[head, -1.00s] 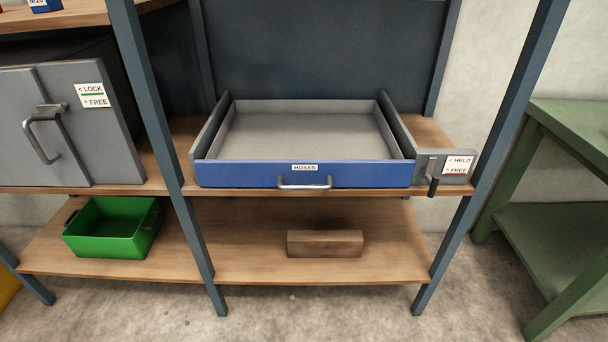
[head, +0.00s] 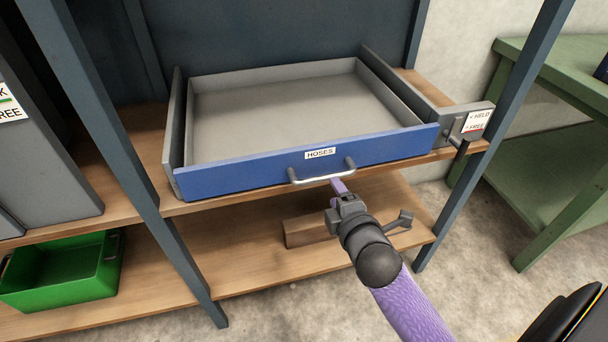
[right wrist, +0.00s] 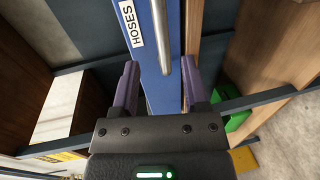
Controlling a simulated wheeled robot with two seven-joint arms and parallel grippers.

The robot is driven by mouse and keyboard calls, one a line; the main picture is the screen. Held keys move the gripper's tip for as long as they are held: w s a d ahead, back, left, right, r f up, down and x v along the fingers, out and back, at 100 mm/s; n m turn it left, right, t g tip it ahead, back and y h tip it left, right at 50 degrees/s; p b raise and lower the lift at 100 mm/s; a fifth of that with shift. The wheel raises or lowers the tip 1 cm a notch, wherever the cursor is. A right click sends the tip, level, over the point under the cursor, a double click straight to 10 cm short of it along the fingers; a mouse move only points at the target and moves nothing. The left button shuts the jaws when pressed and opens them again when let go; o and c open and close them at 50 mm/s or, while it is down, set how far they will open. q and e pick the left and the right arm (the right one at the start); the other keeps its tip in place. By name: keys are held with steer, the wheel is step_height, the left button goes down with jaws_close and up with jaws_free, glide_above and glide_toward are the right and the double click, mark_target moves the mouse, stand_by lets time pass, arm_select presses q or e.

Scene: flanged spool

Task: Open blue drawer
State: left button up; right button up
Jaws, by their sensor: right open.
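The blue drawer (head: 250,176) has a grey tray body, a HOSES label and a silver bar handle (head: 308,181). Its front stands about at the shelf's front edge. My right gripper (head: 338,188), with purple fingers, is just in front of and below the handle's right part. In the right wrist view the gripper (right wrist: 160,66) is open, and the handle (right wrist: 162,50) shows between its fingers in the picture. I cannot tell whether they touch it. A grey latch block (head: 468,122) with a HELD/FREE label and dark lever is right of the drawer. My left gripper is out of view.
Upright posts (head: 115,140) and (head: 495,130) flank the drawer bay. A brown block (head: 305,232) lies on the lower shelf, partly behind my right arm. A green bin (head: 65,270) is at lower left, and a green table (head: 560,80) stands at right.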

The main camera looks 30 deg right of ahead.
mark_target(327, 180)
steer(key=b+x, duration=0.1)
steer(key=x, duration=0.3)
steer(key=b+x, duration=0.1)
steer(key=x, duration=0.2)
steer(key=shift+s+d+f+b, duration=0.1)
steer(key=shift+f+b, duration=0.15)
steer(key=shift+b, duration=0.05)
steer(key=shift+r, duration=0.1)
steer(key=c, duration=0.7)
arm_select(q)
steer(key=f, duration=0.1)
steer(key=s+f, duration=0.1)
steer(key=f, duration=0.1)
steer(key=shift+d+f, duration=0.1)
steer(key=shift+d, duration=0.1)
arm_select(e)
jaws_close()
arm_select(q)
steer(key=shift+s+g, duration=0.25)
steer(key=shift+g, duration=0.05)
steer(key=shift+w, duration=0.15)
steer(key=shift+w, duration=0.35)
